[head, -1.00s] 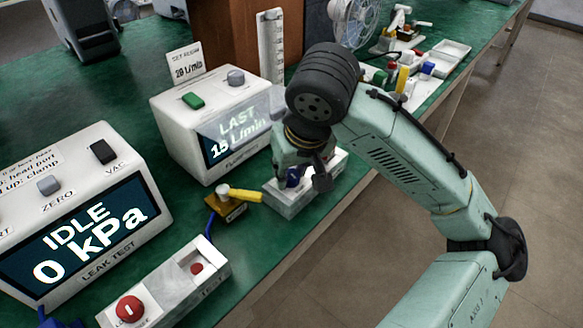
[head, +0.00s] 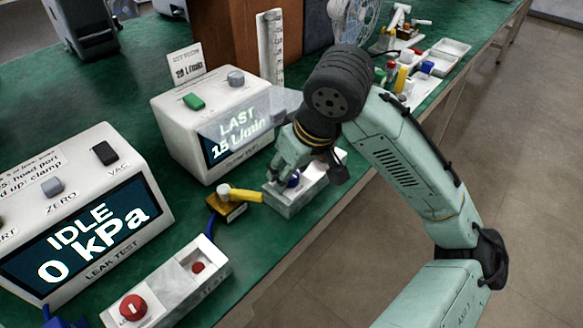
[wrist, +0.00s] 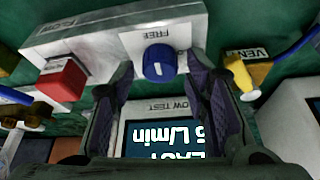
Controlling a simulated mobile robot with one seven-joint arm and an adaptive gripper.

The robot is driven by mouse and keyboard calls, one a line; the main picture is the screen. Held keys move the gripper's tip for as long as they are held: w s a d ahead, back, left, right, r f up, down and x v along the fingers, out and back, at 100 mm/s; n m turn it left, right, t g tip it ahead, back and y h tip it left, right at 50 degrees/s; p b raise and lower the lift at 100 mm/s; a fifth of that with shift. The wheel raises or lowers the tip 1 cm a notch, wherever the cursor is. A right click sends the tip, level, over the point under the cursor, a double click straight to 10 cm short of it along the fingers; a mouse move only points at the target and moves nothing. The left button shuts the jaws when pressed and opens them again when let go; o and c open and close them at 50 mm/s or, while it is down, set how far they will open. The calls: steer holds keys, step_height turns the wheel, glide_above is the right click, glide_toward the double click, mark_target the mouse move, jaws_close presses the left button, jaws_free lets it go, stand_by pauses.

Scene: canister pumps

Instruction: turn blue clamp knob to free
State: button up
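The blue clamp knob (wrist: 158,65) sits on a white panel with a FREE label above it in the wrist view. A small white mark shows on the knob's face. In the head view the knob (head: 293,180) is partly hidden by my gripper, on the white block (head: 290,205) near the table edge. My gripper (wrist: 162,78) is open, with one finger left and one right of the knob. Visible gaps separate the knob from both fingers, and nothing is held. My gripper also shows above the block in the head view (head: 290,165).
A red block (wrist: 62,78) is left of the knob and a yellow lever (wrist: 238,72) is right of it, near a VENT label. The flow tester (head: 205,125) reads LAST 15 L/min. The leak tester (head: 90,215) reads IDLE 0 kPa. A red-button box (head: 165,285) stands in front.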

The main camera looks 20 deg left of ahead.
steer(key=shift+r, duration=0.15)
steer(key=v, duration=1.2)
stand_by(0.3)
